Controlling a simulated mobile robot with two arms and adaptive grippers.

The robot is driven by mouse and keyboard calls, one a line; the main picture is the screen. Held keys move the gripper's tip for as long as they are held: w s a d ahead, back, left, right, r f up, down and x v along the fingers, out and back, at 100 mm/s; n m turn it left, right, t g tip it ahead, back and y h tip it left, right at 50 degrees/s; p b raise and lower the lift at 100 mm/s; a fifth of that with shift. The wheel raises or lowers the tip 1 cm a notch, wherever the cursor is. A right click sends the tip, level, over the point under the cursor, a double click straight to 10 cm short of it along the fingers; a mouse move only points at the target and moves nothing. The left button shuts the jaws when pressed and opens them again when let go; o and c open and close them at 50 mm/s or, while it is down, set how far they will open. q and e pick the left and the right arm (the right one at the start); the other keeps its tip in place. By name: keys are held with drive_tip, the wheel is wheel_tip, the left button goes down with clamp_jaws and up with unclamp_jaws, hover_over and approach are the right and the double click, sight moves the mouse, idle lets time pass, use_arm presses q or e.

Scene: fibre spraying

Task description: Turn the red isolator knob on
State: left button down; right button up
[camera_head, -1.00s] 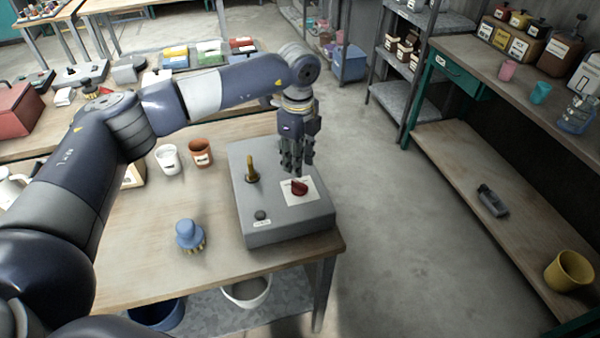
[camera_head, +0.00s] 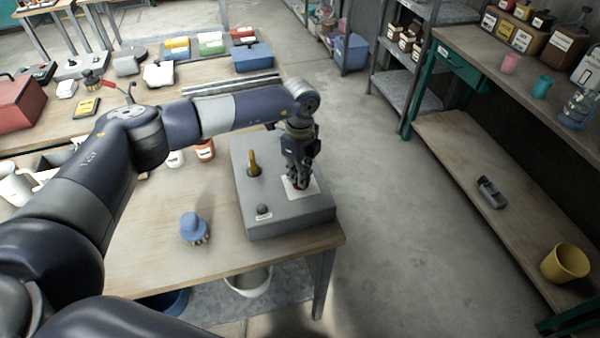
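The red isolator knob (camera_head: 299,185) sits on a white label plate on top of the grey control box (camera_head: 285,217). Only a little of its red shows now. My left gripper (camera_head: 300,181) points down right at the knob, with its fingers around or against it. The fingers cover most of the knob, and I cannot tell whether they are closed on it. A brass lever (camera_head: 252,164) and a dark round button (camera_head: 263,210) are also on the box. My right gripper is not in view.
The box stands on a wooden table (camera_head: 150,240) near its right edge. A blue-handled brush (camera_head: 194,229) and an orange-brown cup (camera_head: 205,149) are to its left. Open floor lies to the right, before a bench with a yellow pot (camera_head: 565,264).

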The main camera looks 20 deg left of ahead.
use_arm(q)
drive_tip(key=shift+m+b, duration=0.3)
drive_tip(key=shift+b, duration=0.1)
drive_tip(key=m+b, duration=0.4)
drive_tip(key=shift+w+f, duration=0.1)
drive_tip(key=shift+f, duration=0.05)
drive_tip(key=m+b, duration=0.4)
drive_tip(key=m, duration=0.1)
drive_tip(key=shift+d, duration=0.1)
drive_tip(key=m+b, duration=0.3)
drive_tip(key=m, duration=0.1)
drive_tip(key=shift+r+m+b, duration=0.3)
drive_tip(key=shift+m+b, duration=0.3)
drive_tip(key=shift+m, duration=0.5)
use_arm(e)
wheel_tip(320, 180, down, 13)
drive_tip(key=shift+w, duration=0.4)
use_arm(q)
drive_tip(key=c, duration=1.7)
unclamp_jaws()
